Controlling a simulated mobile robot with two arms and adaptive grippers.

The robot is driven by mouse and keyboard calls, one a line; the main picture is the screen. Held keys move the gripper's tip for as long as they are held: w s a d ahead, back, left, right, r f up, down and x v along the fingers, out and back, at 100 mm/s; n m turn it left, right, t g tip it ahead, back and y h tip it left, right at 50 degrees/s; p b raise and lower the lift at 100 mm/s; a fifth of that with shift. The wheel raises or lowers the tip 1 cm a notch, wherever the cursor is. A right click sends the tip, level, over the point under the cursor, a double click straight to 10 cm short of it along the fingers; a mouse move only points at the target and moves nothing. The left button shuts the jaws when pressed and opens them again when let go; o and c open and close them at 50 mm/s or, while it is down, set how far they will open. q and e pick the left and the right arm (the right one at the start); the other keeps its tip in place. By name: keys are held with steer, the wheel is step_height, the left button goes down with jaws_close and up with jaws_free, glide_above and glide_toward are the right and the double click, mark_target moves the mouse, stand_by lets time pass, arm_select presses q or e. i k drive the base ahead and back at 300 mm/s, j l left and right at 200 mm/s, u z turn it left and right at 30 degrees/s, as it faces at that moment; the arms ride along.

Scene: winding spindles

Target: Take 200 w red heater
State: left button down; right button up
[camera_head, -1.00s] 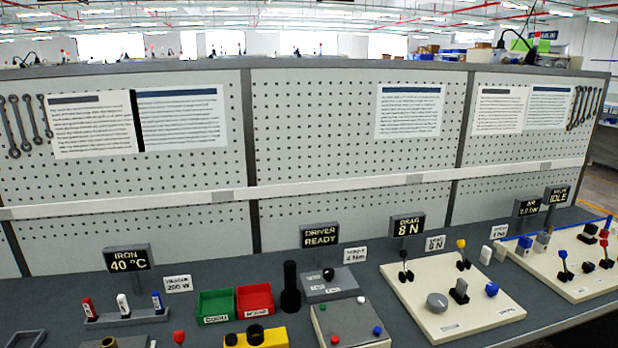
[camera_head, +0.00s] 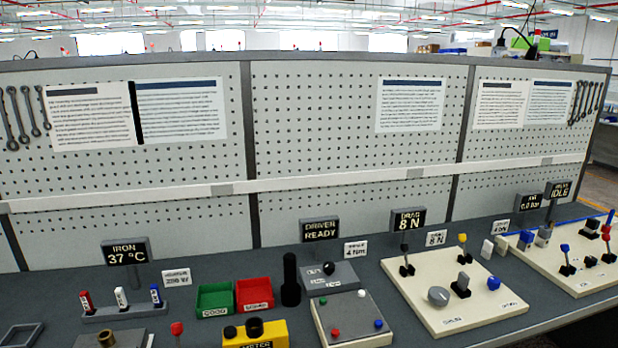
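A red heater (camera_head: 86,301) stands upright at the left end of a grey rack (camera_head: 124,314) on the bench's left side. A white heater (camera_head: 121,297) and a blue-topped heater (camera_head: 155,295) stand in the same rack to its right. A small white label (camera_head: 177,278) behind the rack appears to read heater 200 W. The dark iron display (camera_head: 126,252) behind the rack reads 37 °C. Neither of my grippers is in view.
Green (camera_head: 214,299) and red (camera_head: 254,295) bins stand right of the rack, beside a black cylinder (camera_head: 290,280). A yellow meter (camera_head: 255,334) is in front. Cream control panels (camera_head: 454,299) fill the right side. A pegboard wall (camera_head: 350,150) closes the back.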

mark_target(84, 295)
steer(key=i+j+u, duration=0.15)
steer(key=u, duration=0.35)
steer(key=i+u, duration=0.3)
steer(key=u, duration=0.15)
steer(key=i+u, duration=0.25)
steer(key=u, duration=0.25)
